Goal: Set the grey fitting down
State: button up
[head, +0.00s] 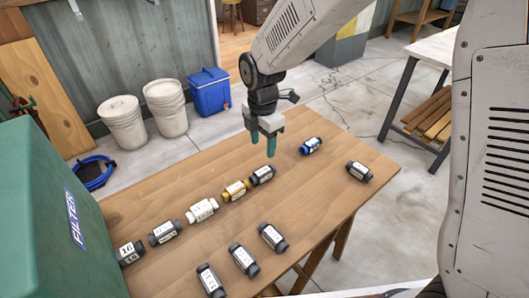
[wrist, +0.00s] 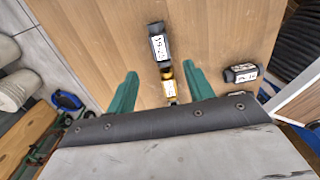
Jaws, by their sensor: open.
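My gripper (head: 263,148) is open and empty, with its green fingers pointing down above the wooden table. A dark grey fitting with a white label (head: 263,174) lies on the table just below it, at the far end of a row and close to a yellow fitting (head: 234,190). In the wrist view the dark grey fitting (wrist: 158,46) lies ahead between the lines of the two spread fingers, apart from them. The yellow fitting (wrist: 168,84) shows between the fingers. Several fittings are dark grey, so I cannot tell which one the task names.
A white fitting (head: 202,210) and more dark ones continue the row toward the green filter box (head: 55,225). Several dark fittings (head: 243,259) lie in front. A blue fitting (head: 311,146) and a dark one (head: 359,171) lie at right, with bare table (head: 320,195) between.

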jog(key=s+d+r+m, duration=0.9)
jog(key=d+r+m, duration=0.2)
jog(key=d+r, duration=0.25)
jog(key=s+d+r+m, duration=0.1)
jog(key=s+d+m, duration=0.3)
jog(key=s+m, duration=0.3)
jog(key=s+d+r+m+t, duration=0.1)
jog(key=s+d+m, duration=0.4)
jog(key=s, duration=0.6)
jog(key=shift+s+d+r+m, duration=0.25)
jog(key=shift+r+m, duration=0.4)
jog(key=shift+m, duration=0.25)
jog(key=shift+w, duration=0.1)
